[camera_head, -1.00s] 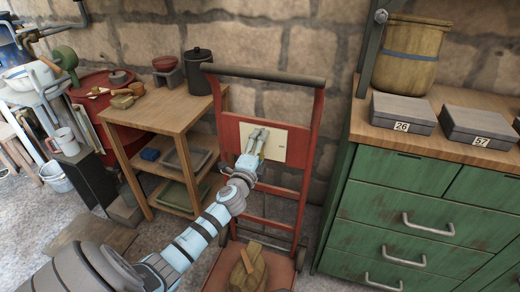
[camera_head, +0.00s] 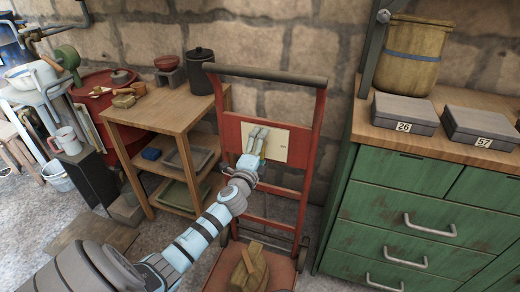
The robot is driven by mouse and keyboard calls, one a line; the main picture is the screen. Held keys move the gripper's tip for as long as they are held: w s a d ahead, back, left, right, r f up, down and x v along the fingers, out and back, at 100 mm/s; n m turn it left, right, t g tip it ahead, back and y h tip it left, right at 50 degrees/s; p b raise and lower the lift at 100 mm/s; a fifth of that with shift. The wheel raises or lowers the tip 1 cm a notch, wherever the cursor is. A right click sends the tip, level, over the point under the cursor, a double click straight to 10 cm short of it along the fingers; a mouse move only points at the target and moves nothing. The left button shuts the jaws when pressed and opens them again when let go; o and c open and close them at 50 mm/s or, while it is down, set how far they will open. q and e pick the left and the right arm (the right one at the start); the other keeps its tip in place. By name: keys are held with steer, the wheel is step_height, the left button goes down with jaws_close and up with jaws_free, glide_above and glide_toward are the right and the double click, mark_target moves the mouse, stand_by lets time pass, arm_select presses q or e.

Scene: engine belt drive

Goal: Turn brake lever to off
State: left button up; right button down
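A red hand truck (camera_head: 310,140) stands against the stone wall with a cream panel (camera_head: 277,145) on its upper frame. My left gripper (camera_head: 258,134) is in front of this panel, its fingers pointing up and away over the panel's left part. The two fingers lie close side by side with a narrow gap. I cannot tell whether they hold anything. No brake lever can be made out; the gripper covers part of the panel. A small dark mark (camera_head: 283,146) shows on the panel's right side. My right gripper is not in view.
A wooden shelf table (camera_head: 165,115) with a dark canister (camera_head: 201,70) stands left of the hand truck. A green drawer cabinet (camera_head: 410,200) stands to the right, with grey boxes and a bucket (camera_head: 405,60) on top. A brown bundle (camera_head: 250,268) lies on the truck's base.

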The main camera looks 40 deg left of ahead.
arm_select(q)
steer(key=v, duration=1.2)
steer(key=shift+w, duration=0.1)
